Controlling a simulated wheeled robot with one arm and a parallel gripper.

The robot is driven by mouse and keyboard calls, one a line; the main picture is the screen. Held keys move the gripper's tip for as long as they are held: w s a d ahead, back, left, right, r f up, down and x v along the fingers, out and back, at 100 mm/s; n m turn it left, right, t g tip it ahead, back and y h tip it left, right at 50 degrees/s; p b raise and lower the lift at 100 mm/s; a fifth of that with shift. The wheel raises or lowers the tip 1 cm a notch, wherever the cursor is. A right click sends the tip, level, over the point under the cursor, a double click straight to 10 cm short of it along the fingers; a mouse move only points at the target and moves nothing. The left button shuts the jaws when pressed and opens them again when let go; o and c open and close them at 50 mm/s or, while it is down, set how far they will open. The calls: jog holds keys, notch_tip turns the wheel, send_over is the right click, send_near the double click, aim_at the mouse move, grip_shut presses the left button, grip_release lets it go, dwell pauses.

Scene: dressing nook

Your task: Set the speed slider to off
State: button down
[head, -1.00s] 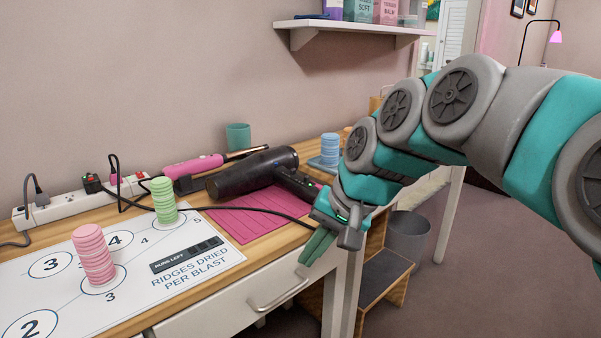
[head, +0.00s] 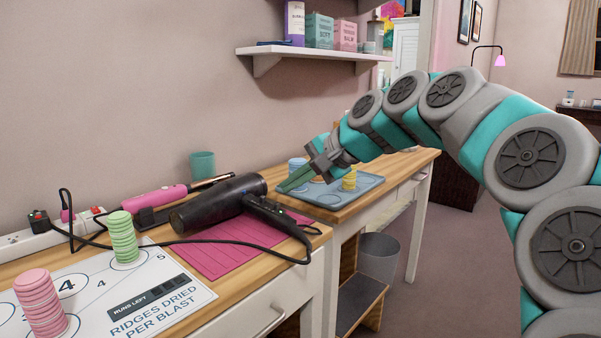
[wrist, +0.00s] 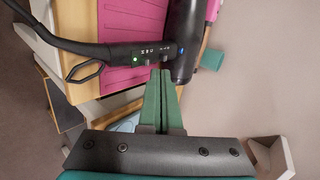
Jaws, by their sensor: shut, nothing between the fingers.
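The black hair dryer (head: 222,203) lies on its side on the pink mat, its handle (head: 278,214) reaching toward the front edge. In the wrist view the handle (wrist: 122,51) carries a green light, small markings and what look like two small sliders (wrist: 148,59). I cannot tell which is the speed slider or read its position. My gripper (head: 284,188) is shut and empty, its green fingers pointing down-left above and behind the handle. In the wrist view the fingertips (wrist: 160,73) appear just below the control panel; contact cannot be told.
The pink mat (head: 215,262) lies under the dryer. A black cord (head: 170,241) curves over the table. A blue tray (head: 347,199) with blue and yellow discs sits beyond my gripper. A shelf (head: 300,52) hangs above.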

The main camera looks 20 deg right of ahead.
aim_at(254, 198)
jog(key=shift+x, duration=2.7)
jog(key=shift+w+a+r+p, duration=0.2)
jog(key=shift+w+a+p, duration=0.5)
jog(key=shift+w+p, duration=0.1)
jog(key=shift+w+a, duration=0.15)
jog(key=shift+w, duration=0.1)
jog(key=shift+f, duration=0.1)
jog(key=shift+s, duration=0.1)
